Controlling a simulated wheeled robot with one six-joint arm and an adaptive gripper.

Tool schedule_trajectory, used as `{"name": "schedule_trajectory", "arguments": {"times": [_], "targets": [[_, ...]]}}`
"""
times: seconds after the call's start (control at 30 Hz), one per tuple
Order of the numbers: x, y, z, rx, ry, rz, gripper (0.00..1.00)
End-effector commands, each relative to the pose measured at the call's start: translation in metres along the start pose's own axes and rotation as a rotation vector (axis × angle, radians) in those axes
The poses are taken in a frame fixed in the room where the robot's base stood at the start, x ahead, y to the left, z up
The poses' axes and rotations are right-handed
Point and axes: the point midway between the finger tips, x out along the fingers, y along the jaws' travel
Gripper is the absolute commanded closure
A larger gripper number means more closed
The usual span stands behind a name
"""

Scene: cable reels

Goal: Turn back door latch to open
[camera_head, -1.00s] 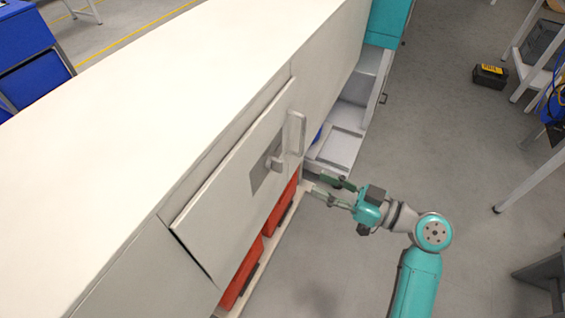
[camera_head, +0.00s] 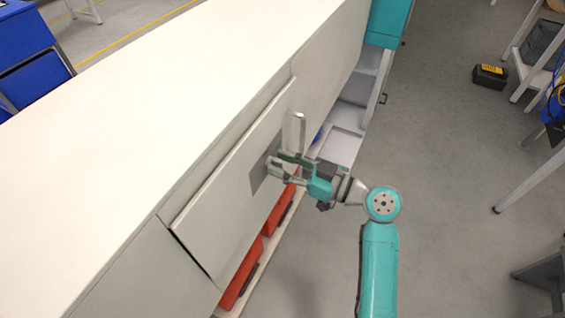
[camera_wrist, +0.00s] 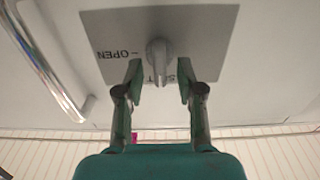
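The door latch (camera_wrist: 158,58) is a pale grey knob on a grey plate (camera_wrist: 205,35) marked "OPEN"; other lettering is partly hidden. It points along the middle of the wrist view. The white back door (camera_head: 225,205) carries the plate, which also shows in the head view. My gripper (camera_wrist: 158,75) is open, with one finger on each side of the latch's lower part. Gaps show between the fingers and the latch. In the head view my gripper (camera_head: 275,165) is at the plate and hides most of the latch.
A bar handle (camera_head: 297,132) stands out from the door beside the plate; it also shows at the left in the wrist view (camera_wrist: 45,60). Red bins (camera_head: 243,272) sit below the door. The floor to the right is clear near my arm.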

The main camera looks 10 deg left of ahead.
Motion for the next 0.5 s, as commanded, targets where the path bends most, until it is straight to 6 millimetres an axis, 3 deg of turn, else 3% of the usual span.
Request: {"name": "schedule_trajectory", "arguments": {"times": [0.3, 0.47, 0.5], "targets": [[0.0026, 0.0001, 0.0, 0.0, 0.0, 0.0, 0.62], [0.0026, 0.0001, 0.0, 0.0, 0.0, 0.0, 1.0], [0.0027, 0.0001, 0.0, 0.0, 0.0, 0.0, 1.0]]}}
